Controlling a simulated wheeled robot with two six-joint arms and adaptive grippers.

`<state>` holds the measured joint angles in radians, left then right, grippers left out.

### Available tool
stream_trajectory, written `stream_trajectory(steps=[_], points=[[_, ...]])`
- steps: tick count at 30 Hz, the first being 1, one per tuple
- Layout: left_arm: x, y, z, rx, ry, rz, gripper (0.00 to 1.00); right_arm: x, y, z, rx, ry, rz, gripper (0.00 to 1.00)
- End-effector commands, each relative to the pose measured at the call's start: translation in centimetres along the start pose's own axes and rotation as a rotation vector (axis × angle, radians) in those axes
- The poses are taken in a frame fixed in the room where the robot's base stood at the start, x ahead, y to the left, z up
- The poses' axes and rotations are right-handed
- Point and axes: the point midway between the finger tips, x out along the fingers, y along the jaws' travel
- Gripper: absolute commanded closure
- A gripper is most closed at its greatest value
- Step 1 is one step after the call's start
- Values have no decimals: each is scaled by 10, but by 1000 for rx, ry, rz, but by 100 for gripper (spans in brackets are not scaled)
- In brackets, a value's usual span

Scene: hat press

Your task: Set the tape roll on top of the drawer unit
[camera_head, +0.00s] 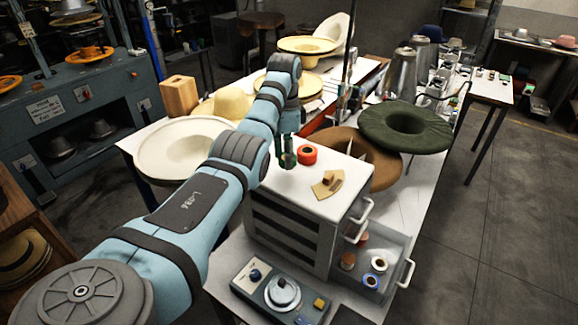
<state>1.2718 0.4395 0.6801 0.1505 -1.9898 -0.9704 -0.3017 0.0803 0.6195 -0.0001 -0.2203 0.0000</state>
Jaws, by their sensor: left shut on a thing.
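The orange-red tape roll (307,154) is at the top of the grey drawer unit (291,247), near its far left edge. My left gripper (289,159) is at the roll's left side, shut on it. The roll is at about the height of the unit's white top; I cannot tell whether it touches the top. The arm hides part of the unit's left side. My right gripper is out of view.
A tan, fan-shaped piece (327,184) lies on the unit's top. A lower drawer (397,277) is pulled out with several rolls inside. A dial device (283,294) stands in front. Brown (366,155) and green hats (405,127) lie behind right.

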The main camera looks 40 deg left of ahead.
Motion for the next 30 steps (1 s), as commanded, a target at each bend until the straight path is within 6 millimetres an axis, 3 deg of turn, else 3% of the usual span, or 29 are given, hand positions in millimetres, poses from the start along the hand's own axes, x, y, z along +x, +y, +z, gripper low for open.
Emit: stream_trajectory(steps=[3, 8, 17, 18, 21, 30], points=[[15, -4, 13, -18, -3, -1, 79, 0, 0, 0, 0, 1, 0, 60], [41, -4, 15, -21, -2, 0, 79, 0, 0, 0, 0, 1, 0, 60], [44, -4, 13, -20, 0, -1, 79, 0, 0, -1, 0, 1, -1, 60], [43, -4, 13, -20, 0, -1, 55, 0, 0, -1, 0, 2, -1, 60], [43, -4, 13, -19, 0, -1, 40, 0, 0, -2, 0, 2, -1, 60], [42, -4, 13, -19, 0, -1, 40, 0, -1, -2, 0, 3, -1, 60]])
